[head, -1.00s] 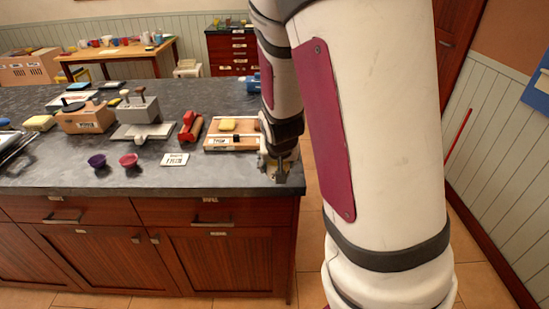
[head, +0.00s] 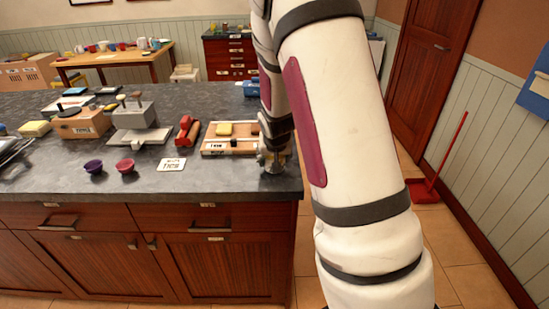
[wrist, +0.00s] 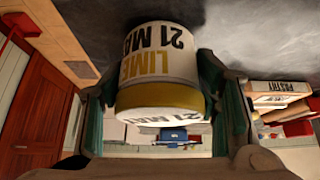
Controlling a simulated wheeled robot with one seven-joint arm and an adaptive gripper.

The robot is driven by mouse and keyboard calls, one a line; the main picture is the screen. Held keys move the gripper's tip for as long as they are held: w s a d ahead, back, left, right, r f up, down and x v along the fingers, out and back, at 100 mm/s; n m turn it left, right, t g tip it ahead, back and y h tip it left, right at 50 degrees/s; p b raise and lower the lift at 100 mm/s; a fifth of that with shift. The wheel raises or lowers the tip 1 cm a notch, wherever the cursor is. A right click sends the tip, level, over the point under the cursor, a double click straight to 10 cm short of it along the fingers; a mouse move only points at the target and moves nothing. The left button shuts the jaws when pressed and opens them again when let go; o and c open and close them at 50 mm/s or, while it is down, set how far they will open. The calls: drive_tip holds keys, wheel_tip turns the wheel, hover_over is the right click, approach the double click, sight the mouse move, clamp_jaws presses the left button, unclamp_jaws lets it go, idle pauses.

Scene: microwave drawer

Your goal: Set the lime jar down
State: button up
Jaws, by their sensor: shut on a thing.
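The lime jar (wrist: 158,60) is a white jar with a yellow band or lid and a label reading LIME and 21 MAY. In the wrist view it sits between the two fingers of my gripper (wrist: 160,100), which is shut on it. The dark countertop fills the top of that view, beyond the jar's white end. In the head view my gripper (head: 272,160) is low over the counter's front right corner. The jar is mostly hidden there by the gripper, and I cannot tell whether it touches the counter.
The dark counter (head: 225,180) ends just right of my gripper. Left of it are a wooden tray (head: 228,148) with a yellow block, a white label card (head: 172,164), a red tool (head: 187,131), a red cup (head: 124,166) and a purple cup (head: 93,167). Bare counter lies in front.

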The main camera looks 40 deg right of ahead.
drive_tip(key=shift+f, duration=0.15)
drive_tip(key=shift+f, duration=0.15)
drive_tip(key=o, duration=1.3)
